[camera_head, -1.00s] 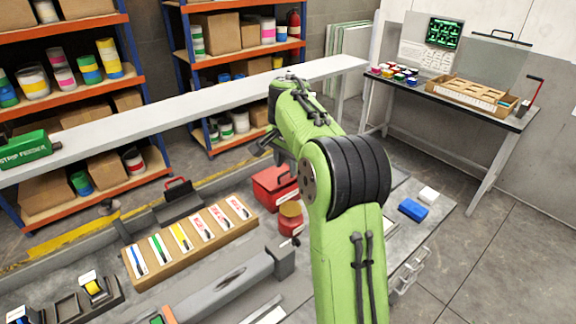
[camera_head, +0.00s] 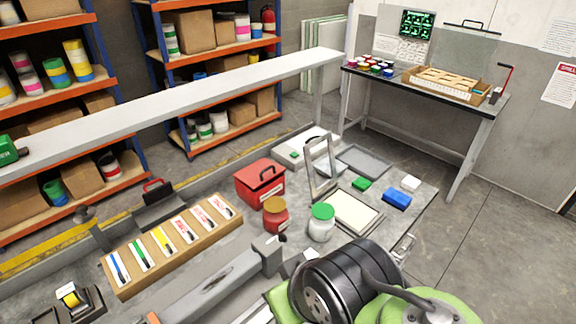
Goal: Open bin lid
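A red bin (camera_head: 258,187) stands on the grey workbench (camera_head: 408,222), near the middle of the head view. My green and black arm shows only at the bottom right of the view, below and to the right of the bin. My gripper is out of the picture, so its opening and anything in it cannot be seen. Nothing of mine touches the visible part of the bin.
A red jar (camera_head: 276,214) and a green-lidded white jar (camera_head: 321,222) stand close in front of the bin. An upright grey frame (camera_head: 321,170) is to its right. A wooden rack (camera_head: 175,245) lies to the left. A long pale beam (camera_head: 190,110) runs behind.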

